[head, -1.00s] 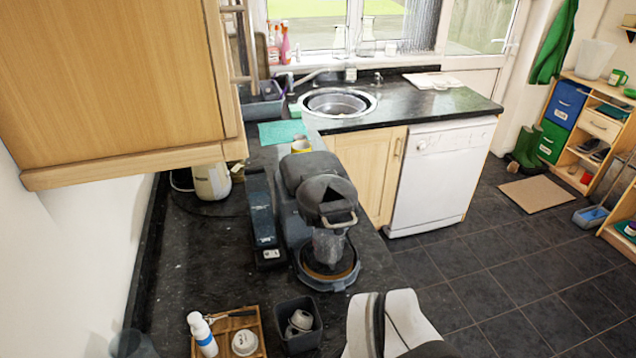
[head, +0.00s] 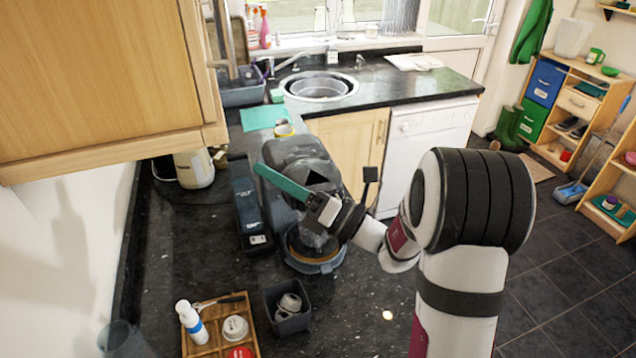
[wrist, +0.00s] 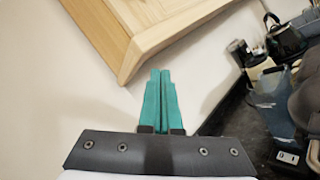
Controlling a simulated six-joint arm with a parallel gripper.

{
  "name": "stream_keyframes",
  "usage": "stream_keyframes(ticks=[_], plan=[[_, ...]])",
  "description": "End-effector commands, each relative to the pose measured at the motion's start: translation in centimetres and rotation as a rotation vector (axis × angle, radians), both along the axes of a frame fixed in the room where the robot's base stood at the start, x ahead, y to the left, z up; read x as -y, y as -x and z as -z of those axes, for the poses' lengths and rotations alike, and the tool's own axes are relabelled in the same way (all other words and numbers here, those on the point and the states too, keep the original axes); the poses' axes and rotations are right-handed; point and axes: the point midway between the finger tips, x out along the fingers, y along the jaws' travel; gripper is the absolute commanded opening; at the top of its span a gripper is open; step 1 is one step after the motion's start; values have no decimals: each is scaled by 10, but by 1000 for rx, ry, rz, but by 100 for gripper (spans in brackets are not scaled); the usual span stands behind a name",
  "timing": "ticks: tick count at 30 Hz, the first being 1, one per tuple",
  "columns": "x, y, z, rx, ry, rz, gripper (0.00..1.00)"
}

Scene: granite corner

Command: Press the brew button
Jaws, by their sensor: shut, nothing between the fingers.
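The dark coffee machine (head: 300,160) stands on the black counter, with its round drip base (head: 315,262) at the front. A slim dark-blue unit (head: 246,205) stands against its left side and has a small pale panel (head: 257,239) low on its front; the panel also shows in the wrist view (wrist: 288,157). I cannot make out which mark is the brew button. My gripper (head: 260,169) has teal fingers, shut and empty. It crosses in front of the machine's upper part, pointing left, and hides part of it. In the wrist view the fingertips (wrist: 160,73) point toward the wall and cupboard.
A wooden wall cupboard (head: 95,80) overhangs the counter at the left. A wooden tray (head: 205,343) with a white bottle (head: 190,322) and a dark bin (head: 270,294) stand in front of the machine. A cream kettle (head: 194,168) is behind. Counter left of the unit is clear.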

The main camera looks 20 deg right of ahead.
Motion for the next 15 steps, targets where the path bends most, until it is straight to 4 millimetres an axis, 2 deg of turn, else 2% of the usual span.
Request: stream_keyframes(ticks=[3, 8, 9, 12, 15], plan=[[52, -24, 10, -40, -163, 147, 0], [125, -44, 36, -75, -364, 346, 0], [142, -47, 46, -83, -402, 394, 0], [176, -53, 81, -123, -464, 506, 0], [195, -58, 123, -185, -473, 590, 0]])
